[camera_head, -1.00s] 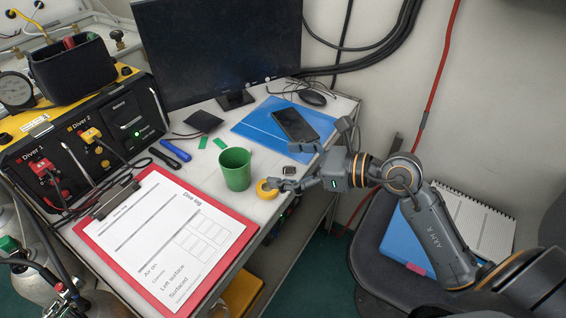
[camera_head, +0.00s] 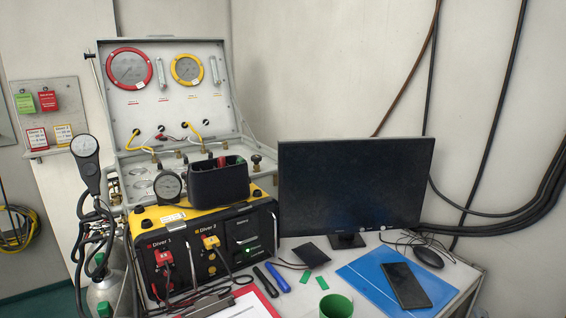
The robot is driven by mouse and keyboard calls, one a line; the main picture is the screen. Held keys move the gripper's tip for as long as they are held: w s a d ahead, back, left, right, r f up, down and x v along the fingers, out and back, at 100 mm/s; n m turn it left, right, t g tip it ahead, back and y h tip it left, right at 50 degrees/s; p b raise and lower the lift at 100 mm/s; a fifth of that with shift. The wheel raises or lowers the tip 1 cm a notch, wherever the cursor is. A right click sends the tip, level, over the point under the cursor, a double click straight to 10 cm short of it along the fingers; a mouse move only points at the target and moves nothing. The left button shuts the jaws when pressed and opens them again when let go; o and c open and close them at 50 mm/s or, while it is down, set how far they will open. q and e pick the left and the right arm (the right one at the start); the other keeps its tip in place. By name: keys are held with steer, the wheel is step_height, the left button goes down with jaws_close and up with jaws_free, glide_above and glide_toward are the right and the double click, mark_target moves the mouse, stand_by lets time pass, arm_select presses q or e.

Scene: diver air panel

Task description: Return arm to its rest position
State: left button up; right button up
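Neither of my arms nor grippers shows in the head view now. The desk (camera_head: 300,243) is seen from above its front, with a green cup (camera_head: 336,306) cut off by the bottom edge. A dark phone (camera_head: 406,286) lies on a blue folder (camera_head: 362,280). The red clipboard (camera_head: 262,304) shows only partly at the bottom. The yellow tape roll seen earlier beside the cup is out of view.
A monitor (camera_head: 352,185) stands at the back of the desk, with a mouse (camera_head: 428,257) to its right. The diver box (camera_head: 205,250) carries a dark bin (camera_head: 218,184). Behind it is an open gauge panel (camera_head: 170,90). Two markers (camera_head: 272,279) lie beside the box.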

steer(key=s+a+f+m+g+y, duration=0.1)
steer(key=s+a+f+m+g, duration=0.2)
steer(key=f, duration=0.5)
steer(key=s+f+m+g+y, duration=0.1)
steer(key=s+f+m+g, duration=0.2)
steer(key=s+f+g, duration=0.3)
steer(key=s+a+f+m+g+y, duration=0.1)
steer(key=s+a+f+g+y, duration=0.3)
steer(key=s+a+f, duration=0.5)
step_height(320, 180, down, 24)
steer(key=s+d+g, duration=0.1)
steer(key=s+g, duration=0.1)
steer(key=s+d+f+g+h+p, duration=0.1)
steer(key=s+d+f, duration=0.2)
steer(key=s+f, duration=1.3)
steer(key=shift+s+g, duration=0.3)
steer(key=shift+s, duration=0.3)
